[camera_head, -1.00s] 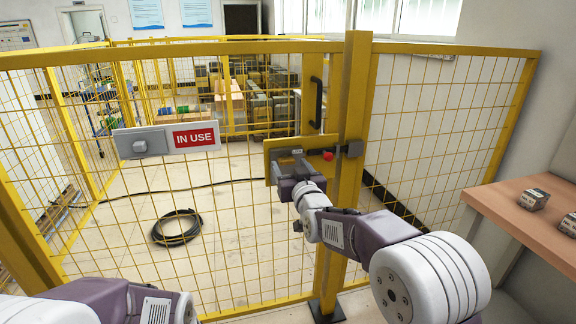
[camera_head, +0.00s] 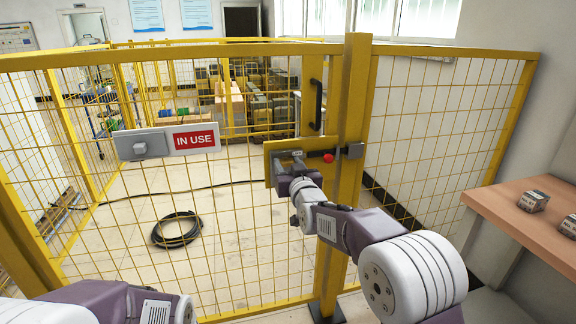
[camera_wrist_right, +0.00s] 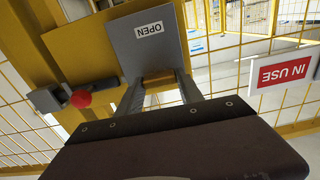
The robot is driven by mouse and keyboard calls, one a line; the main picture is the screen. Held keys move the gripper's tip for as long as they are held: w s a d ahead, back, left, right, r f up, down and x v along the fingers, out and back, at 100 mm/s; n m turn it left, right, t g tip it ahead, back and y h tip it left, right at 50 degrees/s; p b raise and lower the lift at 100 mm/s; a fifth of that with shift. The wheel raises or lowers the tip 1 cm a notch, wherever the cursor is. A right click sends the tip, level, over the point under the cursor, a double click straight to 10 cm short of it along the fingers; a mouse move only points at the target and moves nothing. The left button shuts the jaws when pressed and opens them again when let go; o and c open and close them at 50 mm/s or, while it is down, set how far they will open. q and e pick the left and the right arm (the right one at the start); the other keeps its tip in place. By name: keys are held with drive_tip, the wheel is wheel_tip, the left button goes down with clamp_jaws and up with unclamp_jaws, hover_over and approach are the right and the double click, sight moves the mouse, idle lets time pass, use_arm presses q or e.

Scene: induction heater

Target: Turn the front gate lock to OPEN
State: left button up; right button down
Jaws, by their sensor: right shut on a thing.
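The front gate lock (camera_head: 291,154) is a grey fitting on a yellow plate beside the gate post. In the right wrist view its grey plate (camera_wrist_right: 135,55) carries an OPEN label, seen upside down. My right gripper (camera_head: 290,172) reaches the lock from the front. In the wrist view the right gripper (camera_wrist_right: 163,92) has its fingers against the lock, shut on its knob, which is mostly hidden between them. A red ball-ended bolt (camera_head: 328,158) sits just right of the lock and also shows in the wrist view (camera_wrist_right: 81,99). My left gripper is out of view.
The yellow mesh gate (camera_head: 230,240) spans the front. A grey switch box (camera_head: 139,146) with a red IN USE sign (camera_head: 194,140) hangs left of the lock. A black handle (camera_head: 316,103) is above it. A wooden table (camera_head: 500,207) with small boxes stands at right. Coiled cable (camera_head: 177,229) lies behind the mesh.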

drive_tip(key=m+b, duration=0.2)
drive_tip(key=m, duration=0.2)
drive_tip(key=shift+f, duration=0.15)
drive_tip(key=m+b, duration=0.3)
drive_tip(key=m, duration=0.1)
drive_tip(key=shift+f+m, duration=0.1)
drive_tip(key=shift+m, duration=0.3)
drive_tip(key=shift+m+b, duration=3)
drive_tip(key=shift+m, duration=1.6)
drive_tip(key=c, duration=0.8)
unclamp_jaws()
drive_tip(key=shift+d, duration=0.1)
drive_tip(key=shift+o, duration=0.2)
